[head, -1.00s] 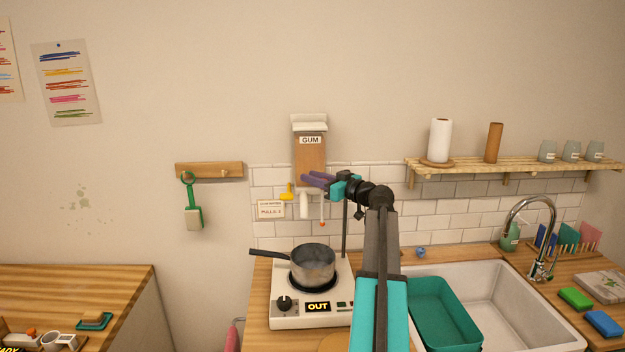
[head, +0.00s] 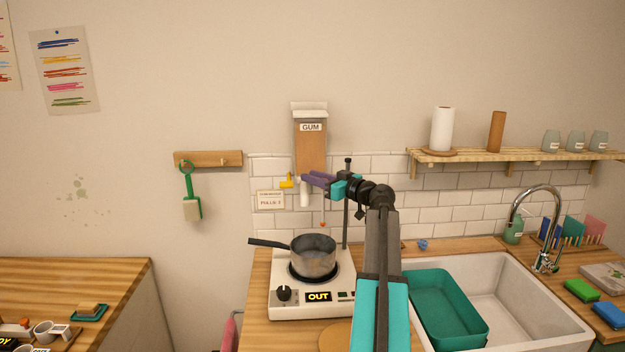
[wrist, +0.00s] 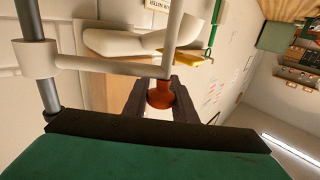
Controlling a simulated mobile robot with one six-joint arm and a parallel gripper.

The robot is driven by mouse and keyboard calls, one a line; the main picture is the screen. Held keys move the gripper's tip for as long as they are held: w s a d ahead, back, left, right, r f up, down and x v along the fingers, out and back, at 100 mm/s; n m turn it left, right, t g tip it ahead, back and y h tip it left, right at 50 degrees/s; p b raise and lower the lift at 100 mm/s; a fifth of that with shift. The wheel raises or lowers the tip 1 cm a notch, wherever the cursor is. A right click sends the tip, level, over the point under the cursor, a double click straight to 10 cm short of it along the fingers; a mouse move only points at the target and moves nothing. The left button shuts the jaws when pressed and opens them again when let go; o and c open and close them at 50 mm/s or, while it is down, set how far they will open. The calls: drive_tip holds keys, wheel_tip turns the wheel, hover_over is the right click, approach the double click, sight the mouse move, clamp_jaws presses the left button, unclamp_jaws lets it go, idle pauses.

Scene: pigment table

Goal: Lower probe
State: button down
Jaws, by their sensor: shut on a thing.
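The probe (head: 323,210) is a thin pale rod with an orange-red tip, hanging beside a dark upright post (head: 347,215) behind the hotplate (head: 305,305). In the head view its tip appears a little above the grey saucepan (head: 313,262). My gripper (head: 308,180), with purple fingers, is level with the upper part of the post. In the wrist view my gripper (wrist: 160,100) is shut on an orange-red knob (wrist: 160,93) joined to a white arm (wrist: 105,65). That arm runs to a white collar around the grey post. The inside of the pot is mostly hidden.
The gum dispenser (head: 310,150) hangs on the wall close behind my gripper, with a yellow lever (head: 287,182) and a card (head: 270,200). A teal tub (head: 447,305) sits in the sink at right. The hotplate display (head: 318,297) reads OUT.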

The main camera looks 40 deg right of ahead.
drive_tip(key=c, duration=1.5)
unclamp_jaws()
drive_tip(key=s+b, duration=0.1)
drive_tip(key=s, duration=0.3)
drive_tip(key=s+b, duration=0.2)
drive_tip(key=s, duration=0.3)
drive_tip(key=s+d+b, duration=0.1)
drive_tip(key=s, duration=0.3)
drive_tip(key=shift+s+b, duration=0.35)
drive_tip(key=shift+s, duration=0.05)
